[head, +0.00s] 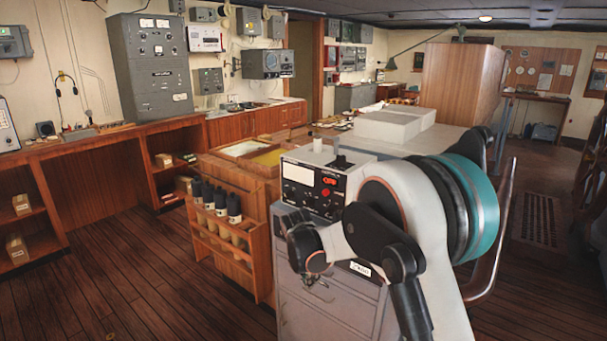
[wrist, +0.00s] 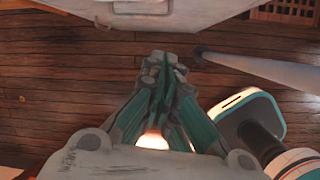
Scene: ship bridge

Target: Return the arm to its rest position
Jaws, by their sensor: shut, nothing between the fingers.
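My arm (head: 428,240) fills the right foreground in the head view, folded, with a white link, dark joints and a teal cap (head: 476,207). It stands in front of the grey cabinet. I cannot make out the fingers of my gripper in the head view. In the wrist view my gripper (wrist: 167,62) shows at the centre, its teal and grey fingers brought together at the tips. It is shut and empty, with dark plank floor (wrist: 70,75) behind the tips.
A grey cabinet (head: 315,305) with a control box (head: 312,187) on top stands close beside my arm. A wooden rack (head: 228,240) of dark bottles is to its left. A curved handrail (head: 497,225) runs at right. The plank floor (head: 130,285) at left is clear.

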